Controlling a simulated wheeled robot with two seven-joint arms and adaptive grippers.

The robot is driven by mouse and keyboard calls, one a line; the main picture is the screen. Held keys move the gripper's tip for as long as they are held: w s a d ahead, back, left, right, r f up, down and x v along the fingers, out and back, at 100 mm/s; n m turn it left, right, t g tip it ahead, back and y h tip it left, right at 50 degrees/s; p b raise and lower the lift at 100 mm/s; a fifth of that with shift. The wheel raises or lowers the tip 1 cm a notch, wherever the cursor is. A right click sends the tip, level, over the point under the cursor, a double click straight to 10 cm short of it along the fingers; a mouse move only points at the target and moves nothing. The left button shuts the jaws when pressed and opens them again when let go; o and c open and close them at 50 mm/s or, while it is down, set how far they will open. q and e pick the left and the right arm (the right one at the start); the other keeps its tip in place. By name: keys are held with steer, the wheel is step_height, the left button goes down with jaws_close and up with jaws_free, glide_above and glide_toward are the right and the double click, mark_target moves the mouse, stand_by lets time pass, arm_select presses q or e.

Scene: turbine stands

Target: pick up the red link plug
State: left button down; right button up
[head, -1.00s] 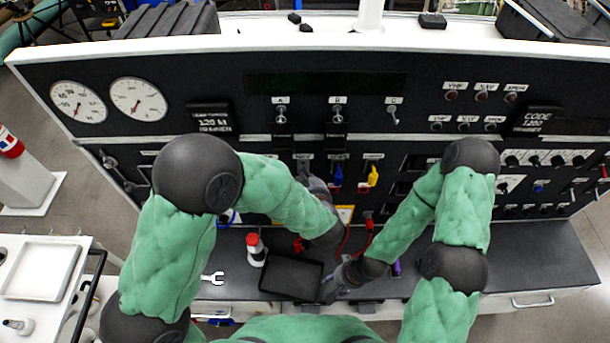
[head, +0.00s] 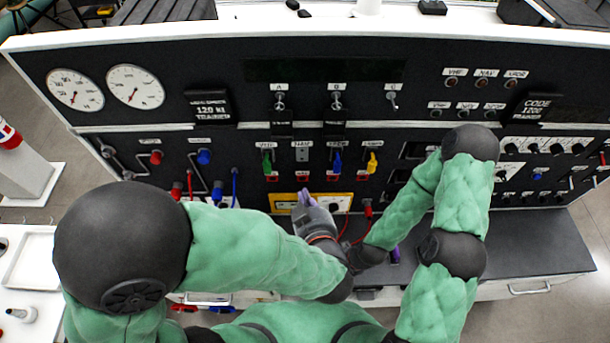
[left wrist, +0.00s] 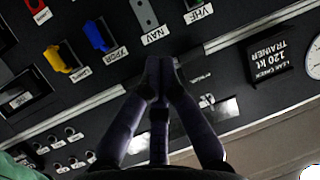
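A red plug (head: 368,208) with a thin red cable sits low on the panel's front, between my two arms. I cannot tell for sure that it is the red link plug. My left gripper (head: 306,197) is in front of the yellow-framed socket plate, below the row of coloured levers. In the left wrist view its fingers (left wrist: 160,65) converge with the tips together, and nothing shows between them. It points at the panel near the NAV and VHF labels. My right gripper's fingers are hidden behind my left forearm.
Green (head: 267,163), blue (head: 338,163) and yellow (head: 372,164) levers line the panel above the yellow-framed plate (head: 285,203). Red (head: 155,157) and blue (head: 204,157) knobs are at the left. The dark desk top (head: 530,245) is clear at the right.

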arm_select(q)
steer(key=shift+s, duration=2.4)
steer(key=shift+c, duration=2)
jaws_free()
